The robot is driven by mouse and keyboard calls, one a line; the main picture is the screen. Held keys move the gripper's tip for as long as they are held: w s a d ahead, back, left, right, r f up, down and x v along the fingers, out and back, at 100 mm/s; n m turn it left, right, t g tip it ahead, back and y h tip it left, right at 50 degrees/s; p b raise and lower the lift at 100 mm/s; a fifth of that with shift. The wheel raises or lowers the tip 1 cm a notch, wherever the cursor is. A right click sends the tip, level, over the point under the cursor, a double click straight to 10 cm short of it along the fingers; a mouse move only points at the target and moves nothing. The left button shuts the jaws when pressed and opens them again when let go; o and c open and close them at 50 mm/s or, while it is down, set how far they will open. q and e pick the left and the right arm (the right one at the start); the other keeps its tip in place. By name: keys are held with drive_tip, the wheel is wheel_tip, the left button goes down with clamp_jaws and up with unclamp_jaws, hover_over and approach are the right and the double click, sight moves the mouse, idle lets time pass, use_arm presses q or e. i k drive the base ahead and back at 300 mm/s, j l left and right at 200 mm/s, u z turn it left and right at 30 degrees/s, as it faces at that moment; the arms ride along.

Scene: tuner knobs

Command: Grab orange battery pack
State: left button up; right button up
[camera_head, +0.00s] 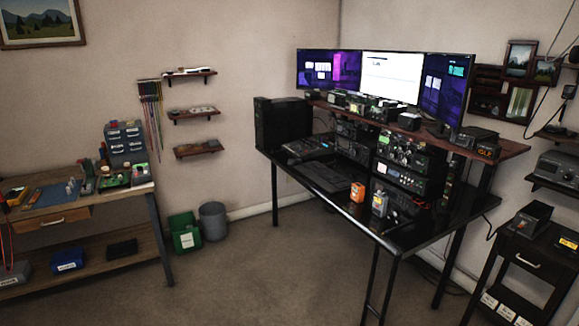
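A small orange object (357,191), which looks like the orange battery pack, stands on the black desk (345,217) near its front edge. A grey and yellow device (380,204) stands just to the right of it, apart by a small gap. The stacked radio units (407,165) are behind them. Neither of my grippers shows in the head view, and nothing is seen touching the orange object.
Three monitors (391,77) stand on the desk's raised shelf. The carpet (255,280) between is clear.

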sight(357, 187)
drive_tip(key=i+z, duration=0.15)
drive_tip(key=i, duration=0.35)
drive_tip(key=i+j+z, duration=0.1)
drive_tip(key=i, duration=0.4)
drive_tip(key=i+j+z, duration=0.15)
drive_tip(key=i, duration=0.35)
drive_tip(key=i+j+z, duration=0.15)
drive_tip(key=i+z, duration=0.2)
drive_tip(key=i+j+z, duration=0.2)
drive_tip(key=z, duration=0.15)
drive_tip(key=i+j+z, duration=0.35)
drive_tip(key=k, duration=0.05)
